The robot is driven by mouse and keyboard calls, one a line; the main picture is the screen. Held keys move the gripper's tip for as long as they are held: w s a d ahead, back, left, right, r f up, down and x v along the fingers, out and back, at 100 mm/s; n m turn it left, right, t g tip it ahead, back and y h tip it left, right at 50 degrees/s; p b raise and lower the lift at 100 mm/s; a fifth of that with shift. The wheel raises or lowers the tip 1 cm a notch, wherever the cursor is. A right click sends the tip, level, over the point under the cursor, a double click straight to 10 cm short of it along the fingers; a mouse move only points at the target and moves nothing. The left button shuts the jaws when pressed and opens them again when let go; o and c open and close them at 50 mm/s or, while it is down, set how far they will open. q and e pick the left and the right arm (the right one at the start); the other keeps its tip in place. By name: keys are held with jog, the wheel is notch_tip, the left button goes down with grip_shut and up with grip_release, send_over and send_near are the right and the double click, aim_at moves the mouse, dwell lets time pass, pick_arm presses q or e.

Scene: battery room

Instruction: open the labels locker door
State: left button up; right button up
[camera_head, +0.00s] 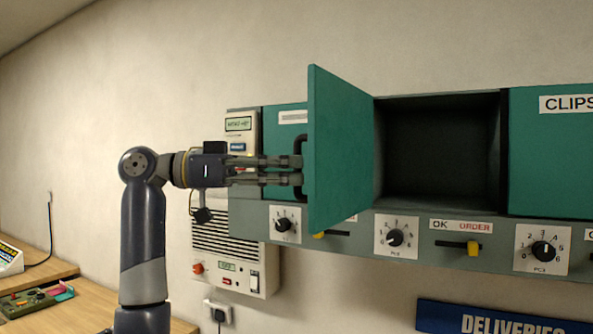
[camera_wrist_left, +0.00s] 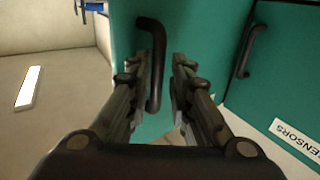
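The middle locker's green door (camera_head: 340,150) stands wide open, swung out toward the left, and the dark compartment (camera_head: 443,150) behind it shows empty. No label naming this door is readable. Its dark bar handle (camera_head: 301,160) is on the face turned to my left gripper (camera_head: 300,170). In the left wrist view the handle (camera_wrist_left: 157,60) stands upright between the two fingers of the gripper (camera_wrist_left: 160,75), nearer the left finger. The fingers are apart; I cannot tell whether one touches the handle. My right gripper is out of view.
A shut locker with a SENSORS label (camera_wrist_left: 296,138) is left of the open door. A shut CLIPS locker (camera_head: 550,150) is at right. Knobs and yellow sliders line the panel (camera_head: 365,240) below. A white vented unit (camera_head: 235,245) hangs under my gripper; a bench (camera_head: 75,305) is lower left.

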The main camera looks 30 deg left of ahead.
pick_arm(q)
jog(key=v, duration=1)
jog(key=shift+a, duration=0.2)
